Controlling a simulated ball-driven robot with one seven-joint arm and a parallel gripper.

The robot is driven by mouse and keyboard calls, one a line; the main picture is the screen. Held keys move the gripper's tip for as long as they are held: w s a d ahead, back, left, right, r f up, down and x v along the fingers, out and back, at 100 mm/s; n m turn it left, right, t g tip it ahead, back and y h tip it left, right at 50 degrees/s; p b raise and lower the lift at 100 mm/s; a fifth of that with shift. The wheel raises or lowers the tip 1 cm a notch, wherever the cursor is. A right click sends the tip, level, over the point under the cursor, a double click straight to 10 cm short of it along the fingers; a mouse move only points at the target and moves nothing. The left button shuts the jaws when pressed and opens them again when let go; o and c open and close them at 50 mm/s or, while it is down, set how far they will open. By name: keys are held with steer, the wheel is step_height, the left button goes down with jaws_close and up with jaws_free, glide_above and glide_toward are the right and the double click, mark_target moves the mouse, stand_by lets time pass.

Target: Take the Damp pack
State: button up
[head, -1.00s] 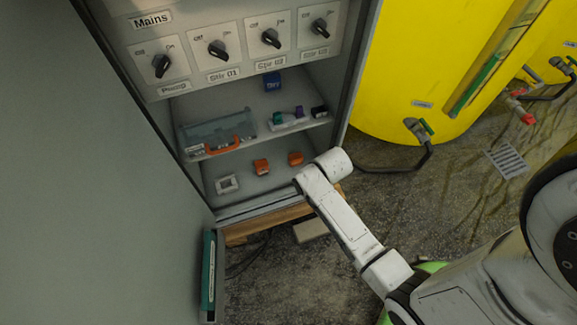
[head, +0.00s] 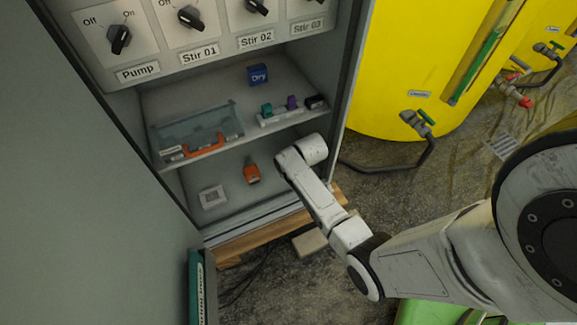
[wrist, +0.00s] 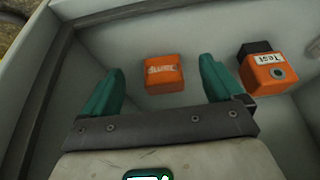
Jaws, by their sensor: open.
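An orange pack (wrist: 164,75) with a white label sits on the cabinet's lower level in the wrist view. Its lettering is too blurred to read surely, so I cannot confirm that it is the Damp pack. My gripper (wrist: 162,67) is open, its two green fingers apart on either side of the pack in the picture; contact does not show. In the head view my arm hides this pack and the fingers.
An orange block labelled Test (wrist: 265,72) stands close by, also seen in the head view (head: 251,173). A white square piece (head: 212,196) lies left. The upper shelf holds a blue Dry block (head: 258,75) and a clear case (head: 195,130). Cabinet walls flank the space.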

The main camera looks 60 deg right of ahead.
steer(key=shift+w+d, duration=0.35)
steer(key=shift+w, duration=0.1)
steer(key=w+d+b, duration=0.2)
steer(key=w, duration=0.1)
steer(key=shift+d+f+b, duration=0.15)
steer(key=shift+b, duration=0.15)
steer(key=shift+f+b, duration=0.45)
steer(key=shift+f, duration=0.35)
steer(key=shift+w+d+f, duration=0.2)
steer(key=shift+w+f, duration=0.05)
steer(key=shift+f, duration=0.2)
steer(key=c, duration=1.1)
